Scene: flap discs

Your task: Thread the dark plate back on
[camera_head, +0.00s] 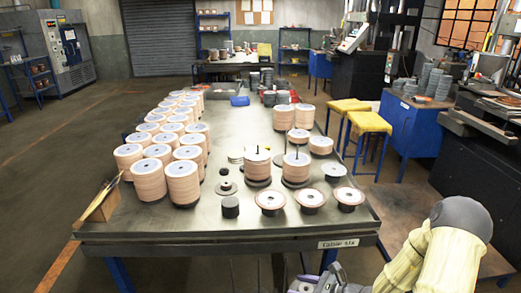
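A dark, flat round plate (226,188) with a small raised middle lies on the metal table (190,226), left of two stacks on upright posts. The left post stack (257,168) has a thin dark post sticking out of its top. The right post stack (296,170) also shows a post above its top disc. Both stacks sit on dark bases. I cannot tell for sure which dark piece is the task's plate. My gripper (322,283) is at the bottom edge, below the table's front edge and apart from the discs. It is partly cut off, and its fingers are unclear.
A short dark cylinder (230,207) and several loose flap discs (310,198) stand along the table's front. Tall disc stacks (183,183) fill the left side. A wooden box (101,205) is at the front left corner. Yellow stools (369,122) stand to the right.

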